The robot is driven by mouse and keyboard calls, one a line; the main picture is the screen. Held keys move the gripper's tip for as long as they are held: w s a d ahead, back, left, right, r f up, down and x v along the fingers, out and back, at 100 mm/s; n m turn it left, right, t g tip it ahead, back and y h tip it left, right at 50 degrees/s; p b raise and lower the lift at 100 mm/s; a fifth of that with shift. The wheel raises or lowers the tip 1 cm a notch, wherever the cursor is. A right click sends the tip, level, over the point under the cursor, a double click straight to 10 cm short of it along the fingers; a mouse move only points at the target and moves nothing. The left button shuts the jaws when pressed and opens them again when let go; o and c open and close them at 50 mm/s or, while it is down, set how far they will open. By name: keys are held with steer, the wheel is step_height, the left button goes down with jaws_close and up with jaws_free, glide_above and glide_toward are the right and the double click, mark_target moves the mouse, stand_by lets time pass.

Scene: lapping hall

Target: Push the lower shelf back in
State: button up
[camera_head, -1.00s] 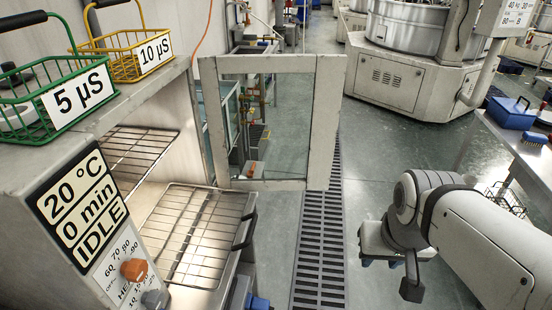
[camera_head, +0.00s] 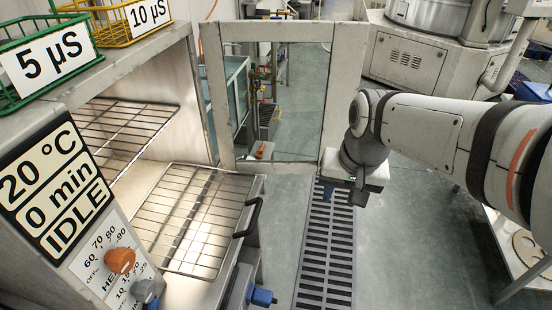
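The lower shelf (camera_head: 185,222) is a wire rack on a metal tray in the open oven cabinet. It sticks out of the cabinet to the right, with a dark handle (camera_head: 250,217) on its front edge. The upper wire shelf (camera_head: 124,125) sits inside. The glazed oven door (camera_head: 343,92) stands open behind the lower shelf. My gripper (camera_head: 343,194) is to the right of the shelf handle, apart from it, and in front of the door's right edge. It holds nothing that I can see; its fingers are too small and hidden to judge.
The control panel (camera_head: 62,195) reads 20 °C, 0 min, IDLE, with an orange knob (camera_head: 120,260). Green (camera_head: 12,95) and yellow (camera_head: 112,50) baskets stand on top of the cabinet. A floor grate (camera_head: 325,250) runs below my gripper.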

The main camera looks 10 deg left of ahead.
steer(key=g+y+b, duration=0.1)
steer(key=g+b, duration=0.1)
steer(key=b, duration=0.3)
glide_toward(257, 211)
steer(key=f, duration=0.4)
steer(key=a+f, duration=0.1)
steer(key=f, duration=0.1)
steer(key=shift+f, duration=0.35)
steer(key=shift+a+f, duration=0.15)
steer(key=shift+f, duration=0.5)
steer(key=shift+c, duration=0.5)
jaws_close()
